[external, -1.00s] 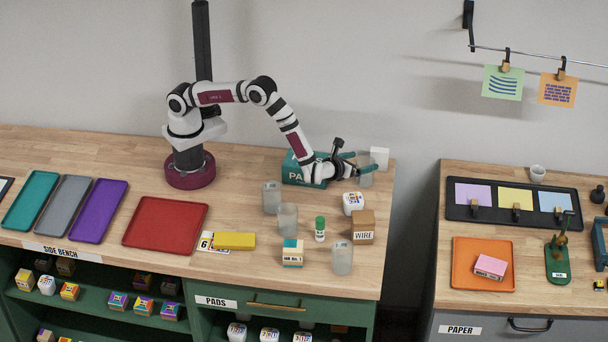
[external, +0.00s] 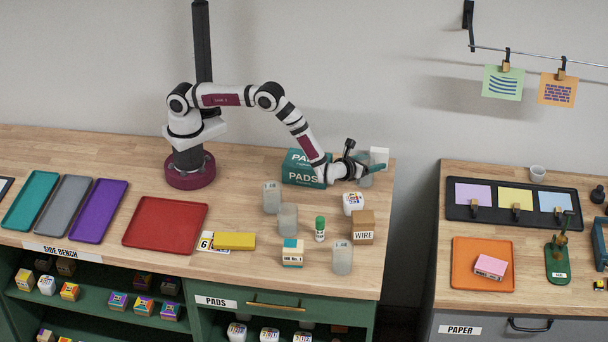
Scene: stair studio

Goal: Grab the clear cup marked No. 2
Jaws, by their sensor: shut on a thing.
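Several clear frosted cups stand on the side bench: one at the left (external: 271,199), one in the middle (external: 287,220) and one near the front edge (external: 342,259). Another clear cup (external: 365,181) is at the back right. My gripper (external: 370,168) is shut on this back cup, with its teal fingers around the upper part. The fingers hide part of the cup. Markings on the cups are too small to read, so I cannot tell which is No. 2.
A green PADS box (external: 303,168) stands left of my gripper, and a white block (external: 379,157) behind it. A white printed cube (external: 353,203), a WIRE box (external: 362,227) and a green-capped stick (external: 320,229) stand in front. The bench's right edge is close.

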